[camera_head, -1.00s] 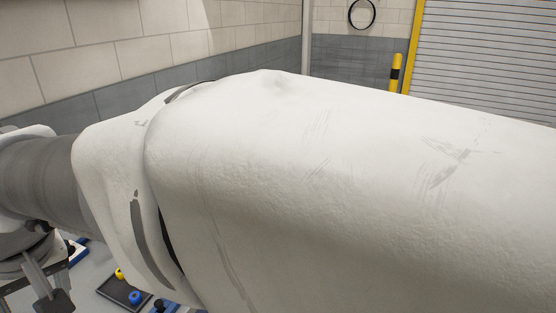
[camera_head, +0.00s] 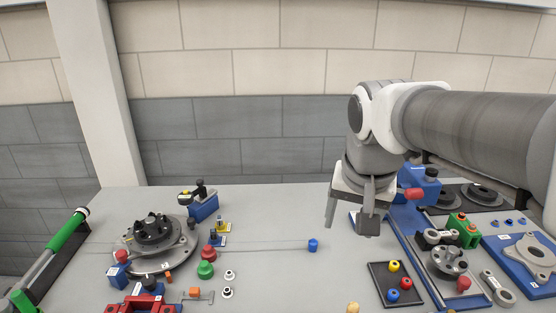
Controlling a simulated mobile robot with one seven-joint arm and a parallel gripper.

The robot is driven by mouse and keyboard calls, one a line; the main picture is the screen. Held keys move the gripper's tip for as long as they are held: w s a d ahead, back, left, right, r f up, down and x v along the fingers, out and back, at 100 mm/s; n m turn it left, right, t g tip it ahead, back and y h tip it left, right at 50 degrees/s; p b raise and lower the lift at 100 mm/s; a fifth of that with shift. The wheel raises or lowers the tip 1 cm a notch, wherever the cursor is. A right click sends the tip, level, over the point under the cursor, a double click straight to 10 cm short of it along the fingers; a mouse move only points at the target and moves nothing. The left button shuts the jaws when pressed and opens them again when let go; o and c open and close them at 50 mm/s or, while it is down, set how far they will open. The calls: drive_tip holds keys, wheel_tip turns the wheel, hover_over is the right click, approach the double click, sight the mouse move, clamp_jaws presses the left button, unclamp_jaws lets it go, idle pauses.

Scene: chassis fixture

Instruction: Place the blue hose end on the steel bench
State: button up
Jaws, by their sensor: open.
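A small blue piece (camera_head: 313,245), which looks like a blue hose end, stands alone on the grey steel bench (camera_head: 280,285) near the middle. Another small blue piece (camera_head: 392,296) sits in a dark tray (camera_head: 412,282) with a yellow and a red one. I cannot tell for sure which blue piece is the hose end. My gripper (camera_head: 349,228) points down with its fingers apart and nothing visible between them. It is just right of and above the lone blue piece in the picture, and apart from it.
A round dark fixture (camera_head: 155,234) with red, green and blue parts around it fills the left of the bench. Blue fixtures and a white plate (camera_head: 530,252) crowd the right. A green-handled tool (camera_head: 68,230) lies at the left edge. The middle front is mostly clear.

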drive_tip(key=w+m, duration=0.2)
drive_tip(key=w, duration=0.5)
drive_tip(key=m+g+p, duration=0.3)
drive_tip(key=m+g, duration=0.1)
drive_tip(key=m, duration=0.5)
hover_over(313, 241)
drive_tip(key=shift+y, duration=0.3)
drive_tip(key=f, duration=2.4)
drive_tip(key=shift+s+d+f, duration=0.15)
drive_tip(key=shift+d+f, duration=0.1)
drive_tip(key=shift+a+f+p, duration=0.15)
drive_tip(key=shift+f+p, duration=0.05)
drive_tip(key=shift+f, duration=1.3)
drive_tip(key=shift+a+f+p, duration=0.1)
drive_tip(key=shift+f+p, duration=0.05)
drive_tip(key=shift+f, duration=1.3)
clamp_jaws()
